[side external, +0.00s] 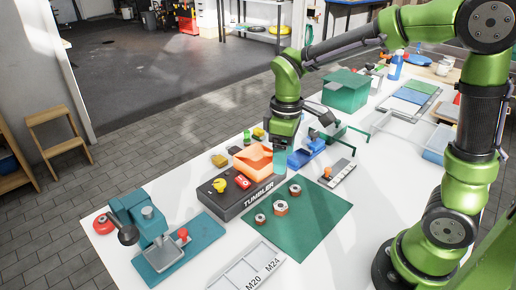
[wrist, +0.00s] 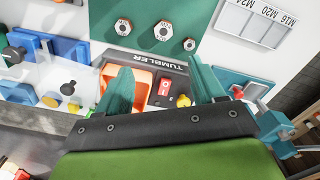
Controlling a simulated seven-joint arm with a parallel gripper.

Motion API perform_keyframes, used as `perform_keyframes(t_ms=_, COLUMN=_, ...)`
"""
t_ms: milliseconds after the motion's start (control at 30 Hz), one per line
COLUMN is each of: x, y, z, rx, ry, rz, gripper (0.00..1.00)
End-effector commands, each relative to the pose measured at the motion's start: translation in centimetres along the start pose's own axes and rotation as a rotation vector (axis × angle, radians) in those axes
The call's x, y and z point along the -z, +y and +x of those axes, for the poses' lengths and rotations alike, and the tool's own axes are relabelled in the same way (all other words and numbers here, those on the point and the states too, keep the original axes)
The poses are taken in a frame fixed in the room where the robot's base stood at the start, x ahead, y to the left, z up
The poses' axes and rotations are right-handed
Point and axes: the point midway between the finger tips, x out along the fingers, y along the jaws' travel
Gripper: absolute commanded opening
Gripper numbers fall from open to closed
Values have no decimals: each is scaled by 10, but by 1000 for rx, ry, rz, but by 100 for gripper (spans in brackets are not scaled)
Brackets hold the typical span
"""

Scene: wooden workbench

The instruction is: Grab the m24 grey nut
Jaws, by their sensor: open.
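Three hex nuts lie apart on a green mat (side external: 318,217). The largest nut (side external: 281,208) is in the middle of the group, and it also shows near the top of the wrist view (wrist: 163,30). A smaller nut (side external: 260,219) and another smaller nut (side external: 295,190) lie on either side. No size marking on the nuts is legible. My gripper (side external: 281,160) is above the bench, beyond the mat, near the orange bin. In the wrist view my gripper (wrist: 160,68) has its teal fingers spread with nothing between them, and the nuts lie beyond the fingertips.
A dark tumbler box (side external: 236,192) with red and yellow buttons and an orange bin (side external: 253,160) stand beside the mat. A white tray labelled M20 and M24 (side external: 245,268) lies at the front. A teal press (side external: 165,240) is at left. The mat around the nuts is clear.

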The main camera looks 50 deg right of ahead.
Motion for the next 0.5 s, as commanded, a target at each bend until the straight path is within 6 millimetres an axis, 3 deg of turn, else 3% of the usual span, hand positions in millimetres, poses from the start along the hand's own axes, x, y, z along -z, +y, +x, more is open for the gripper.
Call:
perform_keyframes(t_ms=300, x=-1, y=-1, z=70, rx=4, ry=-6, rz=4, gripper=68)
perform_keyframes(t_ms=500, x=0, y=-1, z=97, rx=2, ry=-1, rz=5, gripper=68)
